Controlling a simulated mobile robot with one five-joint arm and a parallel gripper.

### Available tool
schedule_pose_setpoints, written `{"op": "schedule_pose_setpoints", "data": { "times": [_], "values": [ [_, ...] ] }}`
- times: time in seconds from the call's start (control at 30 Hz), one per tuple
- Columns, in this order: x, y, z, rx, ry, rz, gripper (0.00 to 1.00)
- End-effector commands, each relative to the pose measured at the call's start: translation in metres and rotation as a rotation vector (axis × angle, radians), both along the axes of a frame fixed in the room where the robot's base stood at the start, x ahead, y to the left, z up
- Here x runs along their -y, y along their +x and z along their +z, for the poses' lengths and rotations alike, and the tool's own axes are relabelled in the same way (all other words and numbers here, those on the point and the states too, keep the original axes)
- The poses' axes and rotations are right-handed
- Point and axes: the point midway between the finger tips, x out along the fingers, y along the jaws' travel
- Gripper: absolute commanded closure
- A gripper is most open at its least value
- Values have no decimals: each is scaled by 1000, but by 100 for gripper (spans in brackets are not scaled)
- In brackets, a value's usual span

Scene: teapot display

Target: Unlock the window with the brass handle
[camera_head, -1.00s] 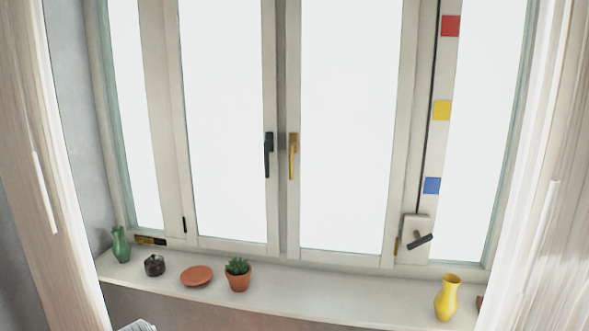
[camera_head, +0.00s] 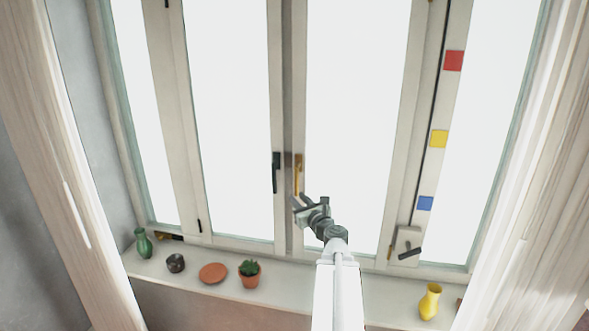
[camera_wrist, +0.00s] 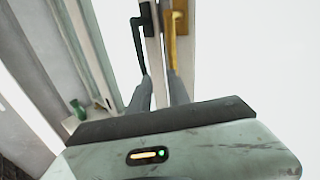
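The brass handle (camera_head: 297,174) is on the right-hand sash of the middle window and hangs straight down. In the wrist view, the brass handle (camera_wrist: 175,35) is ahead, its lower end close to the right fingertip. I cannot tell whether they touch. My gripper (camera_head: 310,201) is just below and right of the handle's lower end in the head view. It also shows in the wrist view (camera_wrist: 159,82), with its two fingers apart and nothing seen between them. The window (camera_head: 350,120) is closed.
A black handle (camera_head: 276,172) hangs on the left sash beside the brass one. A sill (camera_head: 330,286) below holds a green vase (camera_head: 143,243), a dark pot (camera_head: 176,263), a terracotta saucer (camera_head: 213,273), a potted succulent (camera_head: 249,281) and a yellow vase (camera_head: 430,302). Curtains flank the window.

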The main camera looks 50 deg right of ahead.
Motion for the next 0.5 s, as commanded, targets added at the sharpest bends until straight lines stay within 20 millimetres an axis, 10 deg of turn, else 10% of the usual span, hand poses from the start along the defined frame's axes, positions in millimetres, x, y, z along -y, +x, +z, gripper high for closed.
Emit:
{"op": "schedule_pose_setpoints", "data": {
  "times": [0.23,0.5],
  "values": [
    [21,-14,10,57,72,-56,77],
    [34,16,10,54,69,-53,77]
  ]
}}
